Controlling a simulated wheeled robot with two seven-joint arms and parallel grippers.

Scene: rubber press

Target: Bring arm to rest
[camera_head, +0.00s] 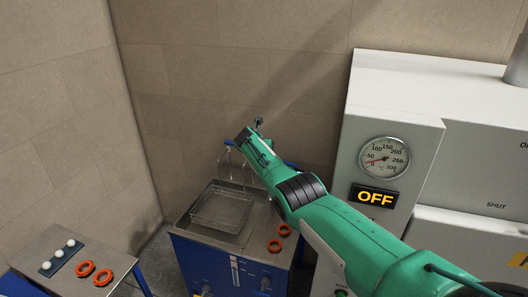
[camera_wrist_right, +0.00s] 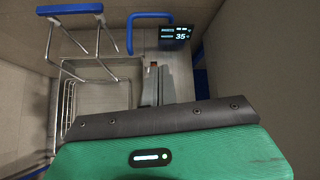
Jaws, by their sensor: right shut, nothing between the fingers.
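My green right arm (camera_head: 325,222) reaches in from the lower right in the head view. Its wrist end is over the back of the blue-fronted bath unit (camera_head: 222,264), and its fingers are not clear there. In the right wrist view my right gripper (camera_wrist_right: 153,80) is shut and empty. It is apart from the wire basket (camera_wrist_right: 69,112) at the left. The basket (camera_head: 219,214) sits in the unit's top, with its upright wire handle beside my wrist. My left gripper is in neither view.
A grey press with a gauge (camera_head: 384,157) and an OFF display (camera_head: 374,196) stands close on the right of my arm. A side table (camera_head: 62,247) at lower left holds several orange rings (camera_head: 104,277). More rings (camera_head: 275,246) lie on the bath unit. Stone walls stand behind.

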